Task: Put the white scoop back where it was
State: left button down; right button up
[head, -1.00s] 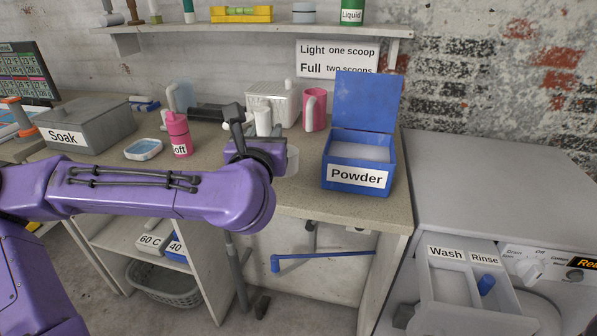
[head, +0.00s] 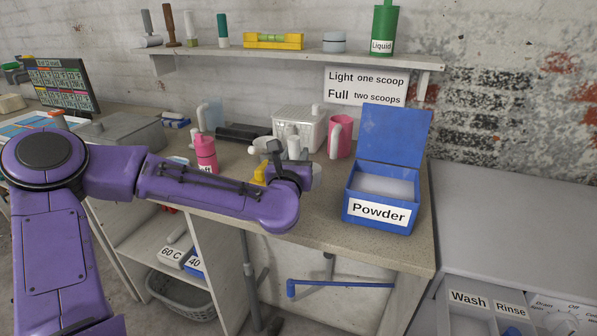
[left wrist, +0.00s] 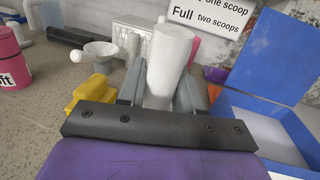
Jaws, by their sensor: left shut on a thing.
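My left gripper (head: 292,163) is shut on the white scoop (head: 293,147) above the counter, left of the blue Powder box. In the left wrist view a white tapered part of the scoop (left wrist: 167,62) stands up between the two grey fingers (left wrist: 161,92). A pale rounded shape, perhaps the scoop's bowl, shows partly behind the gripper in the head view. The open blue Powder box (head: 379,212) has its lid up and pale powder inside; it also shows in the left wrist view (left wrist: 248,103). My right gripper is not in view.
A pink bottle (head: 206,152), a yellow object (head: 261,174), a white lidded basket (head: 299,128) and a pink jug (head: 341,140) stand around the gripper. A shelf (head: 290,58) hangs above. The washer drawer (head: 480,318) is at lower right.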

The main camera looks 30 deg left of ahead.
pick_arm(q)
jog(key=f, duration=0.1)
jog(key=w+f, duration=0.1)
jog(key=f, duration=0.1)
jog(key=w+f, duration=0.1)
jog(key=f, duration=0.1)
jog(key=shift+a+f, duration=0.2)
jog(key=shift+a, duration=0.2)
jog(key=shift+s+f+b, duration=0.1)
jog(key=shift+f+b, duration=0.1)
jog(key=shift+b, duration=0.1)
jog(key=c, duration=0.8)
grip_release()
jog(key=shift+o, duration=0.2)
jog(key=shift+r, duration=0.1)
